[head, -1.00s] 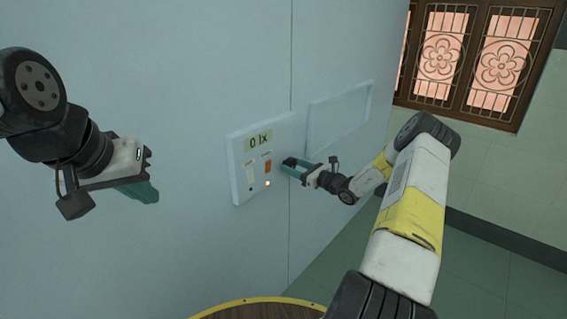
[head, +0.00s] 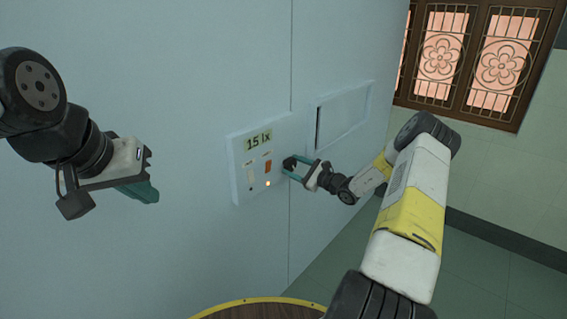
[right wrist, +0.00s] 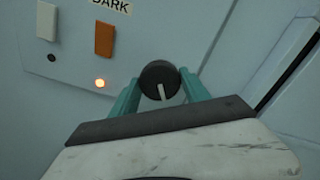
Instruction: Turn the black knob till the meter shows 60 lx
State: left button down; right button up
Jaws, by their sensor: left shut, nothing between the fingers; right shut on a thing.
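The black knob (right wrist: 159,80) sits on the white panel, with a pale pointer line on its face. My right gripper (head: 290,168) is shut on it; in the right wrist view its teal fingers (right wrist: 160,88) lie on both sides of the knob. The meter (head: 258,141) at the top of the panel reads 15 lx. My left gripper (head: 148,192) is shut and empty, in front of the pale wall at the left, away from the panel.
The panel (head: 237,150) also carries a white switch (head: 251,173), an orange switch (head: 267,167) and a lit lamp (head: 268,184). A framed rectangular hatch (head: 342,115) with a dark slit at its left edge is to the right. A round wooden top (head: 262,312) is below.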

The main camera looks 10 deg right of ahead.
jog(key=n, duration=0.4)
jog(key=shift+n, duration=0.3)
jog(key=n, duration=0.3)
jog(key=shift+n, duration=0.4)
jog(key=n, duration=0.4)
jog(key=shift+f+n, duration=0.1)
jog(key=shift+n, duration=1.7)
jog(key=o, duration=1.3)
jog(key=shift+o, duration=0.2)
